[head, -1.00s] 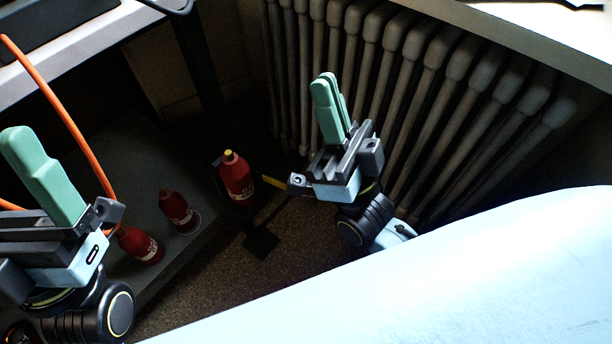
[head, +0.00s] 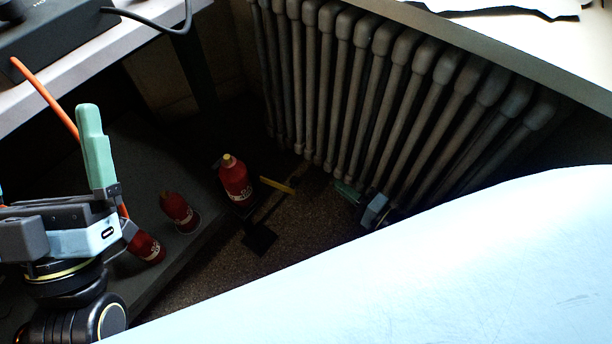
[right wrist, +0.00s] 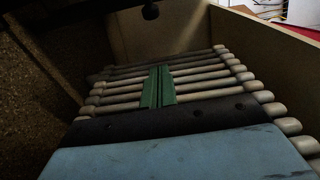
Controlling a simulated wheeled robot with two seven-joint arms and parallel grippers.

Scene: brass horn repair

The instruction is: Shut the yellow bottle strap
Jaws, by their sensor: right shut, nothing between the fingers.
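The yellow strap (head: 277,185) sticks out to the right of a red bottle (head: 235,180) with a yellow top, in the head view. The strap's outer end stands clear of the bottle, so it is swung open. My right gripper (head: 345,190) is low by the radiator, right of the strap and apart from it, small and partly hidden in the head view. In the right wrist view its green fingers (right wrist: 158,86) are together and empty in front of the radiator tubes. My left gripper (head: 95,112) points up at the left, side-on; its finger gap is not visible.
The radiator (head: 400,100) stands behind and right of the strap. Two more red bottles, one upright (head: 180,212) and one partly hidden (head: 147,247), are on a dark shelf (head: 195,255). An orange cable (head: 45,95) hangs at the left. A desk edge (head: 130,50) is above.

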